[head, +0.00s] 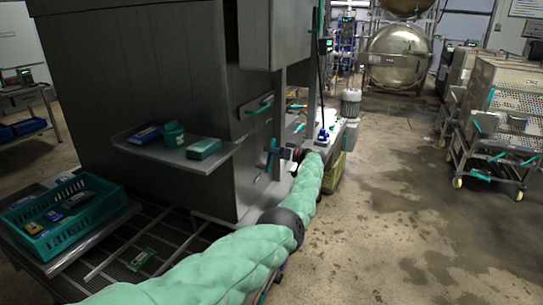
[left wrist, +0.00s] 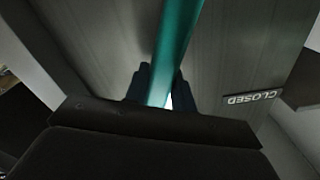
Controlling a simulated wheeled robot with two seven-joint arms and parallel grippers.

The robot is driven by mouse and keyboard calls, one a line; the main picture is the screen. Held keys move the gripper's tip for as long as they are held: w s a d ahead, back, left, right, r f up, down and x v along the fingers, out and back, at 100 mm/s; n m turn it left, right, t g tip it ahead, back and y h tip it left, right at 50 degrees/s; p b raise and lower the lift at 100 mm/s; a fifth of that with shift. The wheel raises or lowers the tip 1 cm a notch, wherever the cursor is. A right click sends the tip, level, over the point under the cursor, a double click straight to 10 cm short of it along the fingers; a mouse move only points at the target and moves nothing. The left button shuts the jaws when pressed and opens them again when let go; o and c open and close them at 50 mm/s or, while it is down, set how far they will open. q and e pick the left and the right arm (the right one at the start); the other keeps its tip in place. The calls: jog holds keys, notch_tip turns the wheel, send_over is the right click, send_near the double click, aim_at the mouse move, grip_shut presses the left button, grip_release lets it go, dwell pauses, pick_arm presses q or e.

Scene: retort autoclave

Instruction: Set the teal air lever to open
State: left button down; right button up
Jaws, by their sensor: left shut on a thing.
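The teal lever (head: 271,154) stands roughly upright on the side of the large dark grey cabinet in the head view. My left gripper (head: 283,153) is at the lever, at the end of my green-sleeved arm. In the left wrist view the lever is a teal bar (left wrist: 178,40) running up between the two dark fingers (left wrist: 160,82), which are shut on it. A plate reading CLOSED (left wrist: 253,97) shows upside down on the grey panel to the right of the bar. The lever's pivot is hard to make out. My right gripper is not in view.
Another teal handle (head: 261,105) is on the cabinet (head: 140,90) above. A shelf (head: 168,150) with teal boxes juts out at left. A teal crate (head: 62,238) sits lower left. A motor (head: 350,103) stands beyond my gripper. The floor to the right is open up to wheeled carts (head: 500,110).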

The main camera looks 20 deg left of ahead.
pick_arm(q)
jog(key=shift+w+f+m+b, duration=0.25)
jog(key=shift+w+m+b, duration=0.25)
jog(key=shift+m, duration=0.2)
jog(key=shift+w+m, duration=0.15)
jog(key=shift+m, duration=0.25)
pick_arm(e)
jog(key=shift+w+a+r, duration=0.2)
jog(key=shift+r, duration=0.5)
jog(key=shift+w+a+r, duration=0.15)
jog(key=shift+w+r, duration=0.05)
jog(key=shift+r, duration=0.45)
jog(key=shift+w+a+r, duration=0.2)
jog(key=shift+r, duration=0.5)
pick_arm(q)
jog(key=c, duration=1.4)
grip_release()
jog(key=shift+o, duration=1.2)
jog(key=shift+w+f, duration=0.1)
jog(key=shift+f, duration=0.05)
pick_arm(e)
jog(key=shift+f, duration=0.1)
